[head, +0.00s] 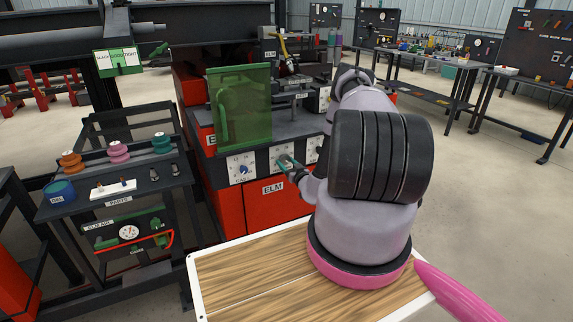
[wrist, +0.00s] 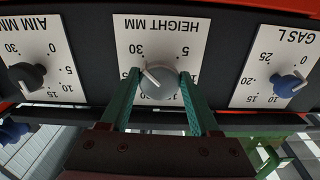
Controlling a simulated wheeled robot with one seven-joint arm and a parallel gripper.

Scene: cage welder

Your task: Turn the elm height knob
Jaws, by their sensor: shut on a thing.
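The height knob (wrist: 160,86) is a grey round knob with a white pointer line, on a white panel marked HEIGHT MM, which appears upside down in the wrist view. In the head view my gripper (head: 284,160) reaches the middle panel on the front of the red and black ELM machine (head: 273,187). The knob itself is largely hidden there by the fingers.
A dark AIM MM knob (wrist: 26,76) and a blue GAS L knob (wrist: 288,84) flank the height knob closely. A green tinted screen (head: 240,105) stands above the panels. A parts stand (head: 118,195) is at left, and a wooden-topped surface (head: 255,275) lies in front.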

